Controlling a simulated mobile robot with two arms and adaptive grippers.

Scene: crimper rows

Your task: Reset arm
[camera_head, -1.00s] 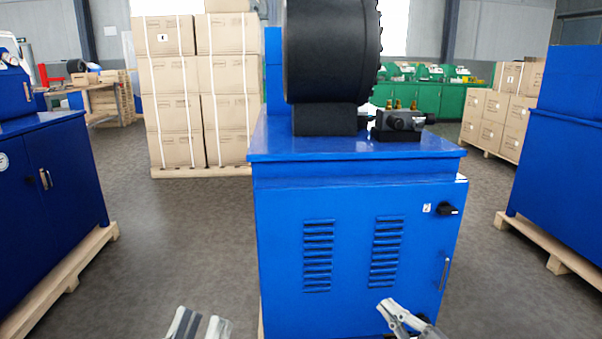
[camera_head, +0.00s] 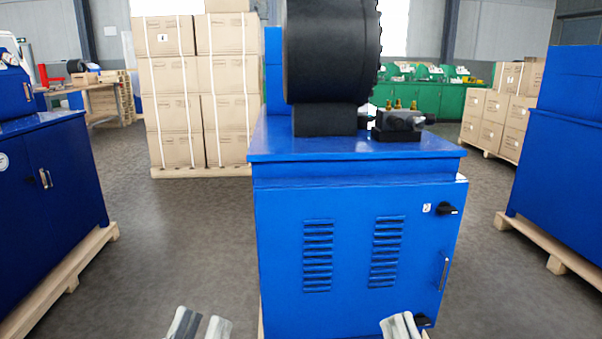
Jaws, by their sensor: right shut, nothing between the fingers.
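My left gripper (camera_head: 199,320) shows at the bottom edge, left of the middle blue machine. Its two fingers stand apart with a gap between them, and it is empty. My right gripper (camera_head: 401,322) shows at the bottom edge, in front of the lower right part of the machine's cabinet. Its fingers are together with nothing between them. The rest of both arms is below the frame.
A blue crimper machine (camera_head: 345,220) with a black round head (camera_head: 330,50) stands ahead. Blue machines on wooden pallets stand at left (camera_head: 65,175) and right (camera_head: 565,170). Stacked boxes (camera_head: 180,95) stand behind. Grey floor (camera_head: 190,230) is free between the machines.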

